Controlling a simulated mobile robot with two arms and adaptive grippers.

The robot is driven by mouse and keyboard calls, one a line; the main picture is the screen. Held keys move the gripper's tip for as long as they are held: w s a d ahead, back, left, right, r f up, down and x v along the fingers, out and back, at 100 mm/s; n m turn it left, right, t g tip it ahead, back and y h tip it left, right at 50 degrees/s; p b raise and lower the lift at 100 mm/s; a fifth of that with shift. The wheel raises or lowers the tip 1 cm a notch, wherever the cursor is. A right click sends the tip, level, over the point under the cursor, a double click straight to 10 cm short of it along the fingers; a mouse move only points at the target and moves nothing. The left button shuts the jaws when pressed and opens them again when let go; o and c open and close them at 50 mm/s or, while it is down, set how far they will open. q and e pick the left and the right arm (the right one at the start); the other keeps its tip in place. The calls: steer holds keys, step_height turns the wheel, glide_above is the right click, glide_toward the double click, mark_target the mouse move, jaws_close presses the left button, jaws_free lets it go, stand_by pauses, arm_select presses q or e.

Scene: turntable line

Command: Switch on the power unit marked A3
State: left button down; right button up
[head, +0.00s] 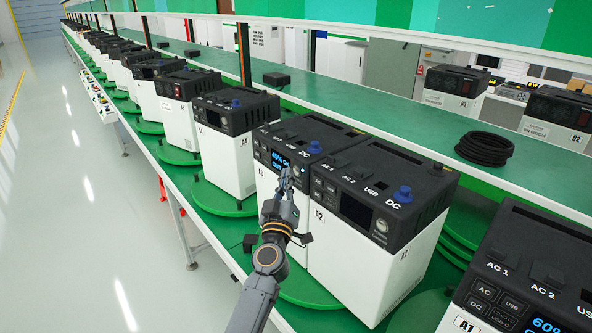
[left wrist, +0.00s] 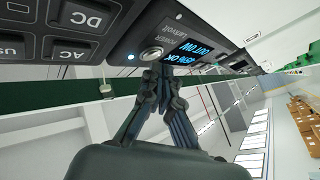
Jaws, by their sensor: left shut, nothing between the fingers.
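The power unit marked A3 (head: 268,190) is a white box with a black top, standing on a green turntable. Its front display (head: 279,159) is lit blue. In the left wrist view the display (left wrist: 190,54) shows upside-down text, seemingly 45% OK and OUT ON. A round silver power button (left wrist: 151,54) sits beside it, with a small blue light (left wrist: 130,57) glowing. My left gripper (head: 287,170) is shut and empty, its fingertips (left wrist: 160,74) close in front of the button. I cannot tell whether they touch it. My right gripper is not in view.
Unit A2 (head: 362,262), with a dark display, stands close to the right. Unit A1 (head: 520,290), display lit, is at the lower right. More units, including A4 (head: 228,160), line up to the left. A black cable coil (head: 485,148) lies on the green bench behind.

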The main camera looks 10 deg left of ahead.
arm_select(q)
steer(key=shift+s+a, duration=0.2)
steer(key=shift+s, duration=0.05)
steer(key=s+a+p, duration=0.1)
steer(key=s, duration=0.1)
steer(key=s+a+p, duration=0.1)
steer(key=s+a, duration=0.1)
stand_by(0.5)
stand_by(0.4)
